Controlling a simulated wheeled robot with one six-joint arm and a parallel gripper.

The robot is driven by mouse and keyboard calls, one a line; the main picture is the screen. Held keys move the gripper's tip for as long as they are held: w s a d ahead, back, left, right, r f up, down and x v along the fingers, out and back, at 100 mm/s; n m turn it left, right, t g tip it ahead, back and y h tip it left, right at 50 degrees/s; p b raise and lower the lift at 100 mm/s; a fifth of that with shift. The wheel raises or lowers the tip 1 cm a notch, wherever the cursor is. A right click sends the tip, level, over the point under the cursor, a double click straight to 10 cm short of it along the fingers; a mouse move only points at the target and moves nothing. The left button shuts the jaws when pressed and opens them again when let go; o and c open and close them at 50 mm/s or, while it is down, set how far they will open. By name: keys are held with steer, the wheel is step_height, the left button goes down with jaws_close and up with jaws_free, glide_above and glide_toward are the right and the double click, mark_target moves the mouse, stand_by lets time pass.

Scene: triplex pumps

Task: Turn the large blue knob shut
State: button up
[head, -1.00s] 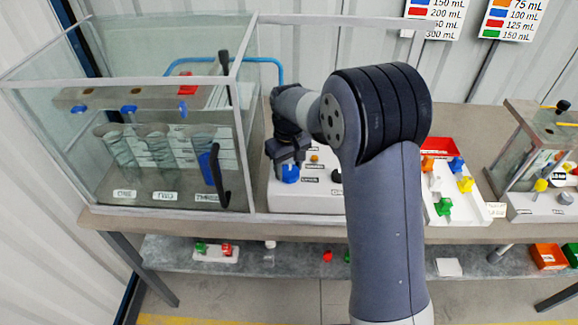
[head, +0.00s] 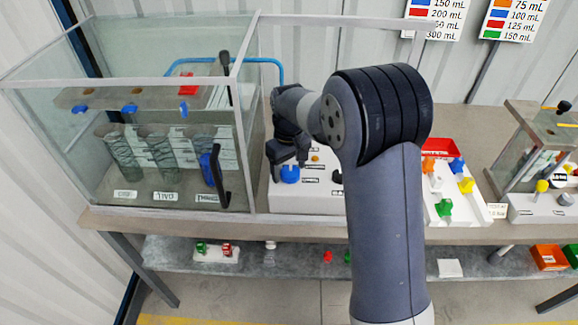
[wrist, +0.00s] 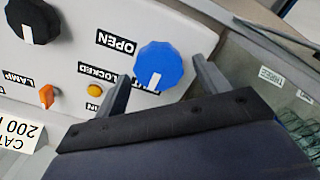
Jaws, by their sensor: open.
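The large blue knob (wrist: 158,65) sits on the white panel in the wrist view, with a white pointer mark on its lower side. The mark faces a label that my gripper partly hides; an OPEN label (wrist: 116,42) is to the knob's left. My gripper (wrist: 160,85) is open, its two fingers apart on either side of the knob's lower part. I cannot tell whether they touch it. In the head view the knob (head: 290,174) shows just below my gripper (head: 287,158).
The white control box (head: 310,200) also carries an orange switch (wrist: 46,96) and a yellow button (wrist: 94,90). A glass tank (head: 150,120) with a black handle stands close on the left. A tray of coloured valves (head: 450,190) is on the right.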

mark_target(289, 170)
step_height(289, 170, up, 11)
steer(key=b, duration=0.1)
stand_by(0.6)
steer(key=shift+f, duration=0.2)
step_height(289, 170, down, 11)
steer(key=shift+r+p, duration=0.1)
steer(key=shift+p, duration=0.45)
steer(key=shift+m, duration=0.3)
